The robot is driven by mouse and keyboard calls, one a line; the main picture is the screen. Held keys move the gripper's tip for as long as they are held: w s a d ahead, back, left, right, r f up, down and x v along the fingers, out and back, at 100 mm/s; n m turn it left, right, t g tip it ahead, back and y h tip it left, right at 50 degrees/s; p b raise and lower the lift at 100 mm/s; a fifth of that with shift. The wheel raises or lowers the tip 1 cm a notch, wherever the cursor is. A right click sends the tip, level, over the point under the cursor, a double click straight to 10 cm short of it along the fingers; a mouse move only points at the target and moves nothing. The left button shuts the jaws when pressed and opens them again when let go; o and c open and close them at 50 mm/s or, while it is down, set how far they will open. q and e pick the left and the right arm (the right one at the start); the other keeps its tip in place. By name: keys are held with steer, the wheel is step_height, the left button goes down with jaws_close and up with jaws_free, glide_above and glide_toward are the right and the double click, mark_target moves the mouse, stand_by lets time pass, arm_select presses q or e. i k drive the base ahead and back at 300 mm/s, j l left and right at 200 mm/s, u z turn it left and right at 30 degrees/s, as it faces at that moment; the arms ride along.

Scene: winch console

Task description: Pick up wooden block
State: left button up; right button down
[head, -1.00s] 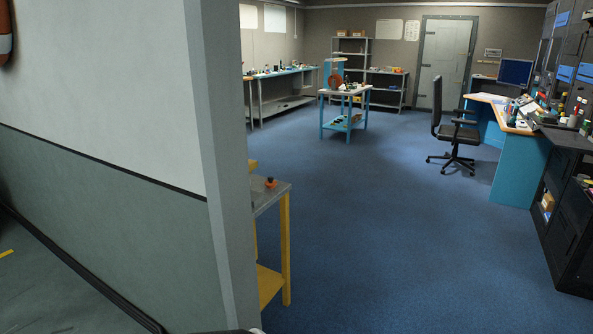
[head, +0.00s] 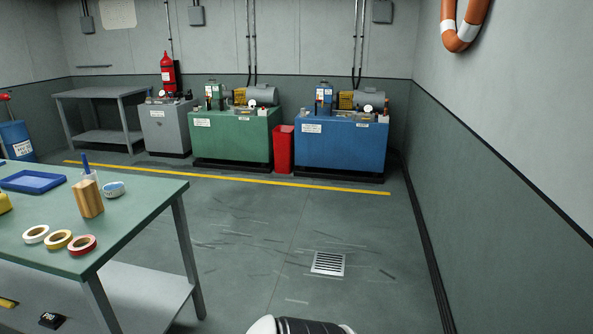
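A wooden block (head: 88,198) stands upright on a green-topped table (head: 135,216) at the left of the head view. It is light brown and close to the table's right side. A cup with a blue item stands just behind it, and tape rolls lie in front of it. Neither of my grippers shows in the view.
Tape rolls (head: 59,239), a blue tray (head: 33,181) and a blue-white roll (head: 113,189) share the tabletop. Green (head: 236,135) and blue (head: 341,143) machine units line the back wall. The floor with a drain grate (head: 328,263) is clear. A wall (head: 500,170) runs along the right.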

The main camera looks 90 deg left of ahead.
mark_target(86, 193)
steer(key=u, duration=4.1)
steer(key=i+j+z, duration=0.1)
steer(key=z, duration=0.25)
steer(key=i+j+z, duration=0.15)
steer(key=z, duration=0.2)
steer(key=i+j+z, duration=0.1)
steer(key=z, duration=0.25)
steer(key=j, duration=0.1)
